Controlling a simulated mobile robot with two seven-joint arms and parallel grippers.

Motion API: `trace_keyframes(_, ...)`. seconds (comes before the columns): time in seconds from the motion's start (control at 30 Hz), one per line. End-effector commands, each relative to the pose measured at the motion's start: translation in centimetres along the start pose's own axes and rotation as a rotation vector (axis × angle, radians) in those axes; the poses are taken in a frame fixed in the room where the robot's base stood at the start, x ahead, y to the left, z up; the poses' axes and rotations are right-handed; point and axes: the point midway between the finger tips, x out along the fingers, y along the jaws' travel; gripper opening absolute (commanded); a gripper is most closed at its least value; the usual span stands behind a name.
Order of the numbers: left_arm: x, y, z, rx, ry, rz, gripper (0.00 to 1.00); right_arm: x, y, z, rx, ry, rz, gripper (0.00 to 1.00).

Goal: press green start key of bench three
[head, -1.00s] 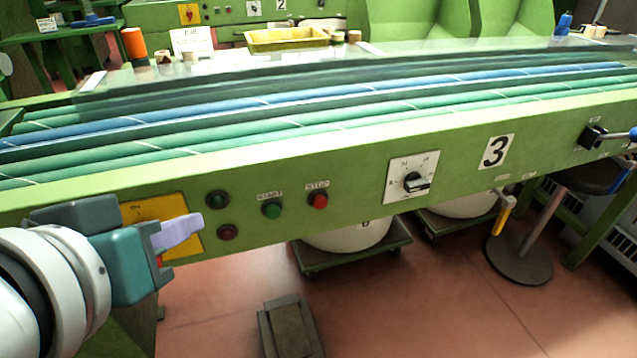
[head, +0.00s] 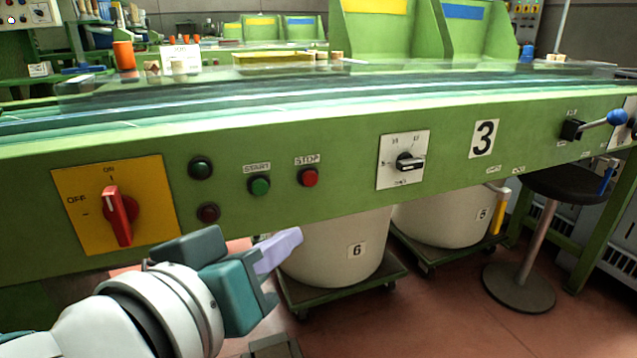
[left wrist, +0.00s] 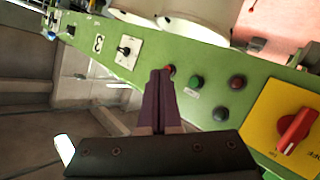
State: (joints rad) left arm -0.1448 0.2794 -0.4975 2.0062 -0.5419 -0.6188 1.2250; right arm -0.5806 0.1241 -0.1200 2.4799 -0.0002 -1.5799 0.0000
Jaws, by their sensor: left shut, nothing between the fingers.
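The green start key (head: 260,186) sits on the green front panel of bench three, under a START label, left of the red stop key (head: 308,177). It also shows in the left wrist view (left wrist: 197,82), right of my fingertips. The number plate 3 (head: 484,139) is farther right on the panel. My left gripper (head: 298,236) is shut and empty, below the panel's lower edge in the head view, below and right of the start key. In the left wrist view its fingertips (left wrist: 160,72) overlap the red stop key's place. My right gripper is not in view.
Left of the keys are two dark lamps (head: 201,168) and a red main switch (head: 119,215) on a yellow plate. A black rotary selector (head: 408,162) and a blue-knobbed lever (head: 617,117) are to the right. White bins (head: 340,245) stand on dollies underneath.

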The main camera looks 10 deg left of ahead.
Motion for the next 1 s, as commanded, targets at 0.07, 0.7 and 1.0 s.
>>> trace_keyframes(0.07, 0.3, -0.2, -0.2, 0.003, 0.000, 0.000, 0.00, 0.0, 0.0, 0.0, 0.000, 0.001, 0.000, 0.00)
trace_keyframes(0.7, 5.6, -4.1, -4.0, 0.002, -0.001, -0.003, 0.00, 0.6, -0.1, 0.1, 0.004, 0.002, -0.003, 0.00)
trace_keyframes(1.0, 6.1, -4.5, -4.4, 0.001, 0.000, -0.001, 0.00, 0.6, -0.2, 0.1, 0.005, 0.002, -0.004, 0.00)
